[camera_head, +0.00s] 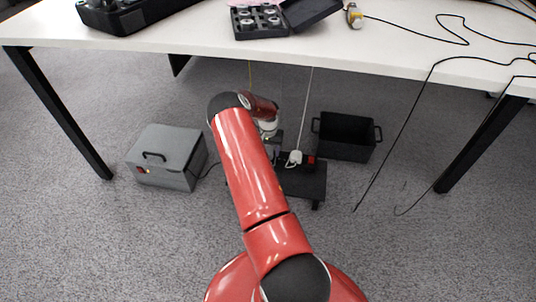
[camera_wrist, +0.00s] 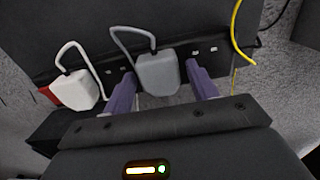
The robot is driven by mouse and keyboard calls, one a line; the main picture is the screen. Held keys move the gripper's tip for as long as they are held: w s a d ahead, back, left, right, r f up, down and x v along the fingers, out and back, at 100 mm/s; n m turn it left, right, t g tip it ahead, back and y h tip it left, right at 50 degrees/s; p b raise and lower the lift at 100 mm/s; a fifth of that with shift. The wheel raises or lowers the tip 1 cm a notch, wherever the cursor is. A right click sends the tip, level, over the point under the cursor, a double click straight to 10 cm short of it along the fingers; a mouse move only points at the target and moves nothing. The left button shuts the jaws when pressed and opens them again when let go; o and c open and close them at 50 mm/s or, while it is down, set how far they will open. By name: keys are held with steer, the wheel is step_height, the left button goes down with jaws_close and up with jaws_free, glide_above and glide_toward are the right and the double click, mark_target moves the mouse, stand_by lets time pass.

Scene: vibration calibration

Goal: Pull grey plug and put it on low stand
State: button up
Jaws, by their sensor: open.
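The grey plug (camera_wrist: 158,73), with a grey cord, sits in the black power strip (camera_wrist: 205,49) in the wrist view. My gripper (camera_wrist: 161,69) is open, its two purple fingers on either side of the plug. A gap shows between the plug and the right finger; the left finger is also close to it. The low black stand (camera_head: 306,184) is on the floor under the table in the head view, with the strip along its back side. My arm hides the grey plug and most of the gripper there.
A white plug (camera_wrist: 75,90) is left of the left finger, near a red switch (camera_wrist: 47,95). A yellow cable (camera_wrist: 236,35) hangs at the right. A grey box (camera_head: 170,157) and a black crate (camera_head: 345,137) flank the stand. The white table (camera_head: 200,30) is overhead.

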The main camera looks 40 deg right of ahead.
mark_target(269, 150)
steer(key=c, duration=0.9)
steer(key=shift+o, duration=0.2)
steer(key=shift+r+b, duration=0.3)
steer(key=shift+r, duration=0.5)
stand_by(0.4)
steer(key=shift+r+p, duration=0.6)
steer(key=shift+r, duration=1.15)
steer(key=shift+s, duration=0.1)
